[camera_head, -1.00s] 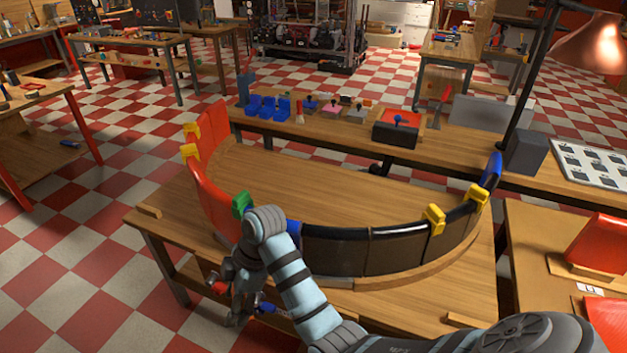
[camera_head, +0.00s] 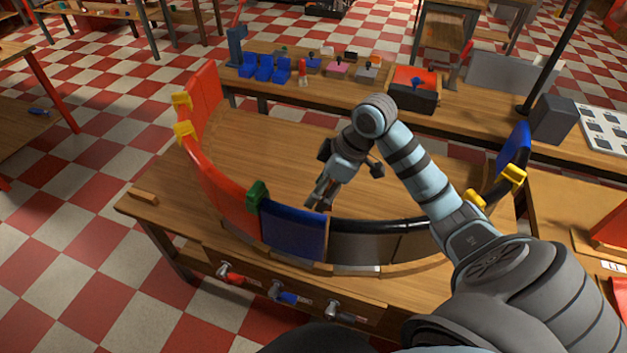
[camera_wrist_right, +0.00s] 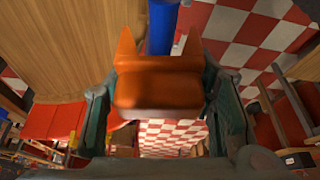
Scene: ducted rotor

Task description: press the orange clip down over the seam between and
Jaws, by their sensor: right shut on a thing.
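My right gripper (camera_head: 320,194) is above the table, at the inner side of the curved wall, close behind the blue panel (camera_head: 293,231). In the right wrist view it is shut on the orange clip (camera_wrist_right: 158,88), whose two prongs point towards a blue edge (camera_wrist_right: 163,28). The clip cannot be made out in the head view. The blue panel stands between a red panel (camera_head: 229,205) and a dark panel (camera_head: 362,247). A green clip (camera_head: 256,195) sits over the red-blue seam. I cannot tell whether the orange clip touches the wall. My left gripper is not in view.
Yellow clips sit on the wall at the left (camera_head: 184,131) and right (camera_head: 513,178). The table (camera_head: 270,150) inside the ring is clear. Valve-like handles (camera_head: 285,293) are on its front. A back bench (camera_head: 345,92) holds blue holders (camera_head: 265,68) and small parts.

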